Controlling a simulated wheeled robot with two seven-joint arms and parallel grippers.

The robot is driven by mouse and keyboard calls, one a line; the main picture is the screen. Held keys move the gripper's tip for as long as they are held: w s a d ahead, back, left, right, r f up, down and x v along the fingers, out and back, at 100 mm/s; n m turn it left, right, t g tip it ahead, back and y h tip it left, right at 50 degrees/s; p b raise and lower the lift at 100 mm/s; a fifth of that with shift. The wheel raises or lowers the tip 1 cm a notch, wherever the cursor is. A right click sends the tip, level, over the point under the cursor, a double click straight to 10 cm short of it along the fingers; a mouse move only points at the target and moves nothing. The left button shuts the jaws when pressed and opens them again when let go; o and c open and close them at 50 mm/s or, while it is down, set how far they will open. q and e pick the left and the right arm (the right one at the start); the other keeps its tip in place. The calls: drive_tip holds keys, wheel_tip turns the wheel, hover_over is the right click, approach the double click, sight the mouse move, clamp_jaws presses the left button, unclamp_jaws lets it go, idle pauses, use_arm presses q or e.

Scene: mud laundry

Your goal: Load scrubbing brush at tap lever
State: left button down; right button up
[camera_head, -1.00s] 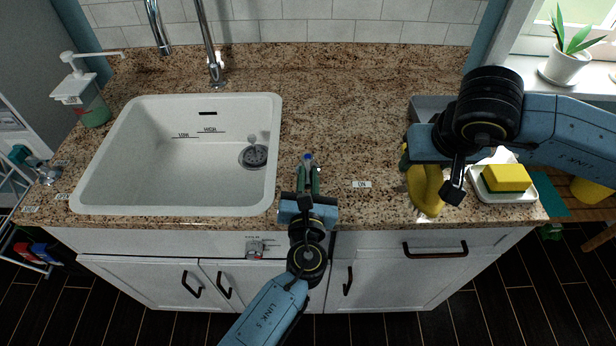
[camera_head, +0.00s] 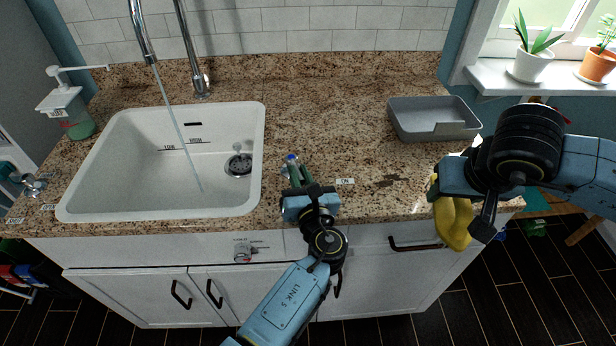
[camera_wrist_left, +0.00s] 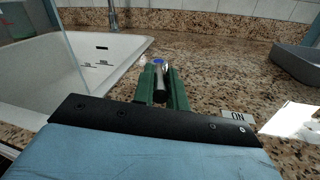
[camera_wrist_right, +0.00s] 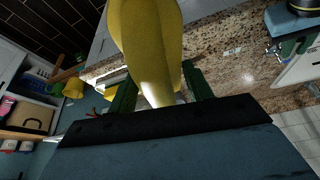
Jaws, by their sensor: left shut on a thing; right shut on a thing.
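The tap lever (camera_head: 291,158), with a blue tip, stands on the counter right of the sink. It also shows in the left wrist view (camera_wrist_left: 159,62). My left gripper (camera_head: 299,174) is shut on it, one green finger on each side. Water (camera_head: 177,125) runs from the spout into the sink (camera_head: 160,212). My right gripper (camera_head: 447,180) is shut on a yellow, curved, lobed thing (camera_head: 454,222), which hangs at the counter's front right edge. It fills the upper middle of the right wrist view (camera_wrist_right: 148,35). I cannot identify a scrubbing brush in any view.
A grey tray (camera_head: 432,132) stands at the back right of the counter. An "ON" label (camera_head: 345,182) lies right of the lever. A soap dispenser (camera_head: 70,115) stands at the left. Bare counter (camera_head: 330,110) lies between sink and tray. A wet patch shows near the front.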

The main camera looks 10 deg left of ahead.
use_arm(q)
drive_tip(key=c, duration=1.4)
unclamp_jaws()
drive_tip(key=v, duration=1.2)
